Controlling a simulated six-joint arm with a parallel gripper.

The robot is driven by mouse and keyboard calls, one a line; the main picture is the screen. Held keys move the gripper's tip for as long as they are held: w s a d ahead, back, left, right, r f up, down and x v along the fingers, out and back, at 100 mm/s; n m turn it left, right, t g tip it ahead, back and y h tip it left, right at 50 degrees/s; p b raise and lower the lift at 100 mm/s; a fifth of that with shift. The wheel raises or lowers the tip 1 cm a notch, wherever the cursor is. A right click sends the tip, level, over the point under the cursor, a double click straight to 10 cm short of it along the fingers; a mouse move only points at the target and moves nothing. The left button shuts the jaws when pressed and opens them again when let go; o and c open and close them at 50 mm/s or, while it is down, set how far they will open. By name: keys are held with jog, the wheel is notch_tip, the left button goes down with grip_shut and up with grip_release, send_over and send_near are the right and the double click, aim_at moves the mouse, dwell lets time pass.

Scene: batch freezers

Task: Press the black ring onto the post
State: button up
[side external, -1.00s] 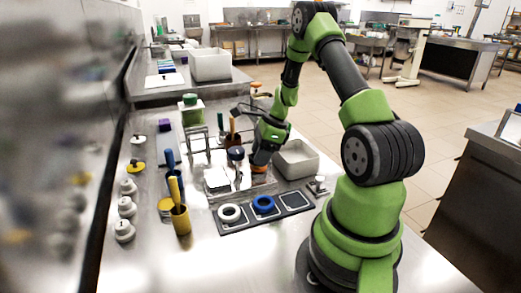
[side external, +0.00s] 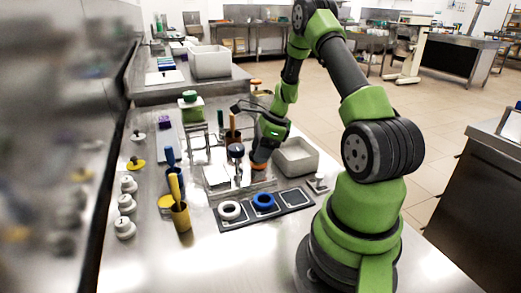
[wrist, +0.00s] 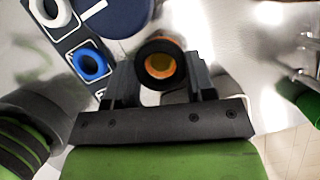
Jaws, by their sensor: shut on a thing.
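My gripper (wrist: 157,88) is shut on the black ring (wrist: 160,46), which sits between the two fingers in the wrist view. Through the ring's hole an orange rim with an olive-yellow centre (wrist: 160,64) shows below. In the side view my gripper (side external: 258,163) points down over a small orange part (side external: 258,168) beside the metal fixture. The black ring cannot be made out there. I cannot tell whether this orange part is the post, or whether the ring touches it.
A dark tray (side external: 232,226) holds a white ring (side external: 230,211) and a blue ring (side external: 263,202); its right slot is empty. A dark-blue-topped knob (side external: 236,151) stands just left of my gripper. A grey bin (side external: 297,169) is close on the right.

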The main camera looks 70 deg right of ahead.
jog(key=shift+f, duration=0.7)
dwell(0.3)
jog(key=o, duration=0.4)
jog(key=c, duration=0.4)
jog(key=shift+f, duration=0.45)
dwell(0.4)
jog(key=o, duration=1.4)
